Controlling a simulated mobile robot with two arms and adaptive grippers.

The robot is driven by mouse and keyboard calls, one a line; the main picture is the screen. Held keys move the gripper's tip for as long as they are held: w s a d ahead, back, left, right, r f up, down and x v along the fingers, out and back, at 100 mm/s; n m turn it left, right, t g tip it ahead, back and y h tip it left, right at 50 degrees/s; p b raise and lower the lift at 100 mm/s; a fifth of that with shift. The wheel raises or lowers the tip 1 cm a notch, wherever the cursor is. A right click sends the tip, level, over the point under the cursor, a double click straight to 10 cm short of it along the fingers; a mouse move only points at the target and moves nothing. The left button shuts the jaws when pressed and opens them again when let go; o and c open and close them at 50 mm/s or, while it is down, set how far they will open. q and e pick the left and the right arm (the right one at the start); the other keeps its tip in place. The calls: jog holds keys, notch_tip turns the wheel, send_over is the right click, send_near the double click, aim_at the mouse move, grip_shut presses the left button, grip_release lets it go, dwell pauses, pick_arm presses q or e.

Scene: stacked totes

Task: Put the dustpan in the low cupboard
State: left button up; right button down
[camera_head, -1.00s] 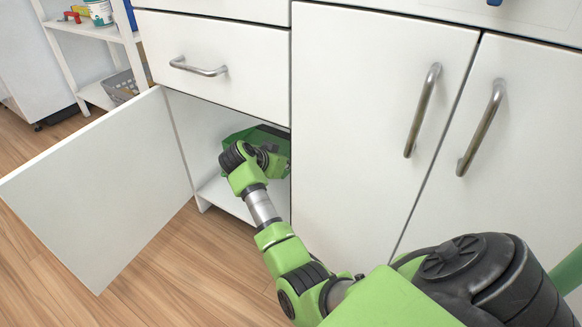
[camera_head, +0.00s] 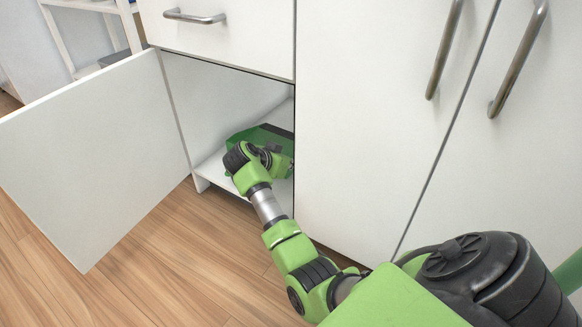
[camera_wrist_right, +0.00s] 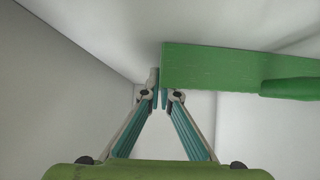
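The green dustpan (camera_head: 268,133) is inside the open low cupboard (camera_head: 215,100), low over its floor and partly hidden by my right wrist. In the right wrist view the dustpan (camera_wrist_right: 220,66) has its handle pointing right. My right gripper (camera_wrist_right: 160,92) has its fingertips close together at the dustpan's left edge and looks shut on that edge. In the head view its fingers are hidden behind my wrist. Whether the dustpan touches the cupboard floor is not clear. My left gripper is not in view.
The cupboard door (camera_head: 95,155) stands wide open to the left. A drawer (camera_head: 225,35) is shut above the opening, and closed tall doors (camera_head: 370,110) stand to the right. A white shelf rack (camera_head: 90,25) is at the back left. The wooden floor in front is clear.

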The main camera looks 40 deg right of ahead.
jog(key=c, duration=2.3)
grip_release()
jog(key=shift+a+r, duration=0.1)
jog(key=shift+r, duration=0.05)
jog(key=p+v, duration=1)
jog(key=v, duration=0.2)
jog(key=shift+p, duration=0.3)
